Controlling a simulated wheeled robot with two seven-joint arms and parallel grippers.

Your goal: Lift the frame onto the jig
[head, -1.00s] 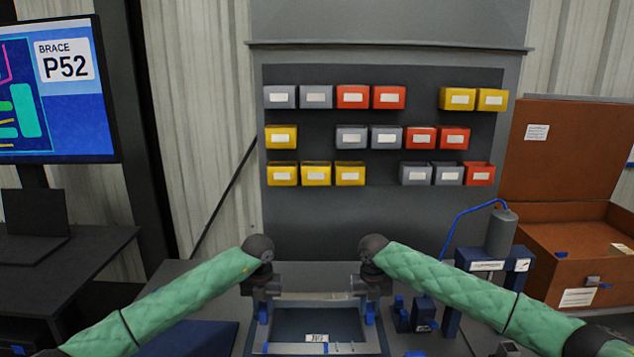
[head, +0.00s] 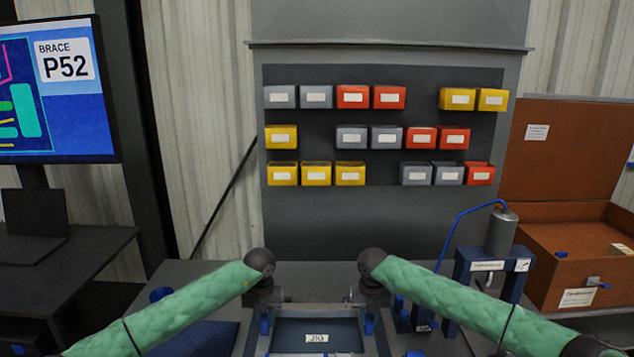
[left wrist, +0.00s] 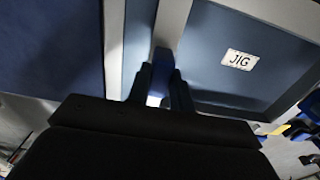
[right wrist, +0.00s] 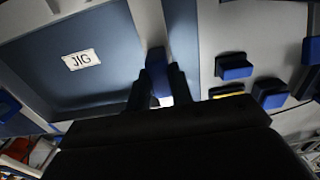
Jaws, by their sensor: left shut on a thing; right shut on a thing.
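The grey frame (left wrist: 174,25) is held between my two grippers by blue grips on its sides. It also shows in the right wrist view (right wrist: 147,20). The blue jig plate (head: 295,332), with a white JIG label, lies inside the frame's outline. My left gripper (left wrist: 154,82) is shut on the frame's left blue grip. My right gripper (right wrist: 156,78) is shut on the right blue grip. Both grippers point down over the bench. I cannot tell whether the frame touches the jig or hangs just above it.
Blue fixtures and a grey cylinder (head: 501,232) with a blue hose stand right of the jig. An open brown case (head: 565,270) is at far right. Several bins hang on the back panel (head: 350,215). A monitor (head: 55,90) stands at left.

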